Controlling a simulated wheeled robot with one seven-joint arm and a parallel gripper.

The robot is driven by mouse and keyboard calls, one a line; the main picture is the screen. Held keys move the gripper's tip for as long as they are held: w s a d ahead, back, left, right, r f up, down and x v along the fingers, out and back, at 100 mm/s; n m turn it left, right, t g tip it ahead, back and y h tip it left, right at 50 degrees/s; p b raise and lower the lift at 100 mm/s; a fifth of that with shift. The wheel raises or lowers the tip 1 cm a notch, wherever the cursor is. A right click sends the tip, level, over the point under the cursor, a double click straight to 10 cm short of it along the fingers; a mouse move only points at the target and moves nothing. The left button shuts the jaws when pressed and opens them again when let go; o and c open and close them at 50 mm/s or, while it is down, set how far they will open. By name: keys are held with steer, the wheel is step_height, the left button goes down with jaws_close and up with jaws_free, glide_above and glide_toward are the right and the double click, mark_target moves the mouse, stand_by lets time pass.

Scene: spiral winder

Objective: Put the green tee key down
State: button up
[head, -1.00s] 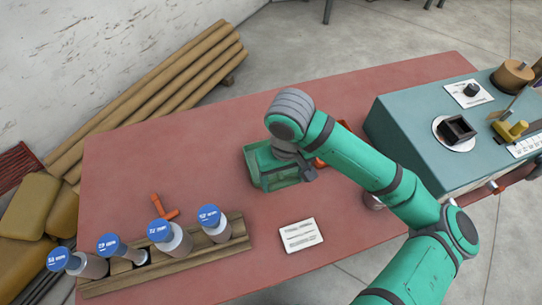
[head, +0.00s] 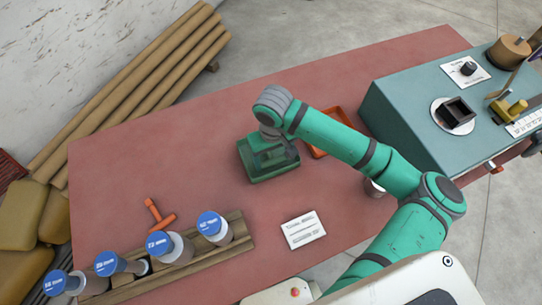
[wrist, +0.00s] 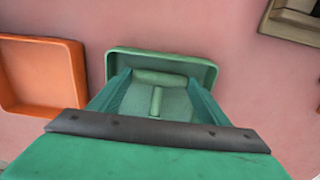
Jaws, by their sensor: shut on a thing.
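The green tee key (wrist: 157,84) shows in the wrist view between my fingers, its crossbar across the picture and its stem pointing toward me. It is inside the green tray (wrist: 160,52), at or close to the tray floor; I cannot tell whether it touches. My gripper (wrist: 157,98) points down into the tray and is shut on the key. In the head view my gripper (head: 273,153) is low over the green tray (head: 273,176), and the arm hides the key.
An orange tray (head: 342,113) stands beside the green one. An orange tee key (head: 160,217) lies near the wooden rack (head: 238,231) of blue-capped cylinders. A white card (head: 303,230) lies in front. The teal winder (head: 400,115) bounds the right. The table's far middle is clear.

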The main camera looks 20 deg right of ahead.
steer(key=shift+f, duration=0.5)
steer(key=shift+s, duration=0.1)
steer(key=shift+a+f, duration=0.1)
steer(key=o, duration=1.1)
steer(key=shift+f, duration=0.1)
step_height(320, 180, up, 12)
steer(key=shift+r, duration=0.2)
